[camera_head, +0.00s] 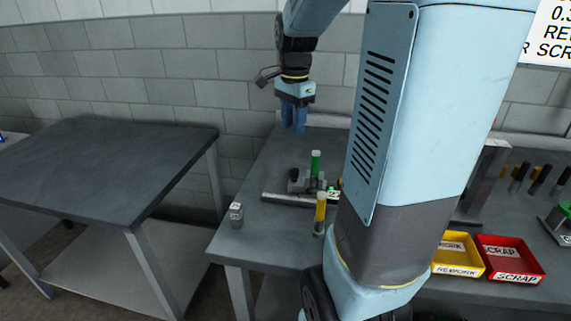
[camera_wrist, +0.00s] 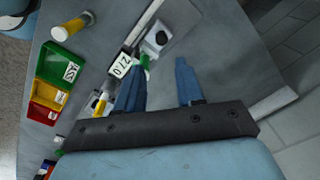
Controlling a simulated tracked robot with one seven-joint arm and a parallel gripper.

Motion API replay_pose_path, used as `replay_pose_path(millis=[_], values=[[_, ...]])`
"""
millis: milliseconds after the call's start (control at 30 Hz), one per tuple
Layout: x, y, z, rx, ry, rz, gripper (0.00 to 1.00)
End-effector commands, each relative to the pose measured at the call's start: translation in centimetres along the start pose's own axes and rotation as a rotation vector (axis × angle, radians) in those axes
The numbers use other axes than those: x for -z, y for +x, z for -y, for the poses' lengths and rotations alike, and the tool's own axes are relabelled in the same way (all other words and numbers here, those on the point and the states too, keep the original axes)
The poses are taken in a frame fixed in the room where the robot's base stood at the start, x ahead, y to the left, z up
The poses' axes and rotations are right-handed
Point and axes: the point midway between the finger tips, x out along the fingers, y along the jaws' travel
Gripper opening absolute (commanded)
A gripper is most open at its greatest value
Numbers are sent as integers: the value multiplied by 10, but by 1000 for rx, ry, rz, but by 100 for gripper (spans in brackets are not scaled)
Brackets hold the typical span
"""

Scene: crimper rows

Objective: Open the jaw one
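My gripper (camera_head: 294,118) hangs above the back of the workbench, pointing down, above and behind a small grey fixture (camera_head: 306,183). In the wrist view my gripper (camera_wrist: 158,90) has its two blue fingers well apart, with nothing between them. The fixture has a black knob (camera_head: 294,175), a pale rail along its front, and a green upright cylinder (camera_head: 316,164) beside it. In the wrist view the black knob (camera_wrist: 161,38) shows on a grey block beyond the fingertips, near a white label (camera_wrist: 121,66). Which part is jaw one, and whether it is open, I cannot tell.
A yellow upright cylinder (camera_head: 320,210) stands before the fixture. A small grey block (camera_head: 236,215) sits at the bench's left edge. Yellow (camera_head: 458,254) and red (camera_head: 510,258) trays are at right; a green tray (camera_wrist: 62,68) shows in the wrist view. The dark left table (camera_head: 105,170) is bare.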

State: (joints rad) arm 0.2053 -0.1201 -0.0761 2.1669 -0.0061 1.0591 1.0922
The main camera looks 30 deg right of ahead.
Motion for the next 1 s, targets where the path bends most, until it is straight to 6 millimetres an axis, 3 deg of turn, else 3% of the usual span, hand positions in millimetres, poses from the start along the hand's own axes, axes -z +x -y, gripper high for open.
replay_pose_path(millis=[133, 367, 1000], values=[[12, 8, 6, -29, 89, 10, 37], [14, 22, 6, -38, 111, 13, 37], [12, 126, 3, -37, 108, 13, 37]])
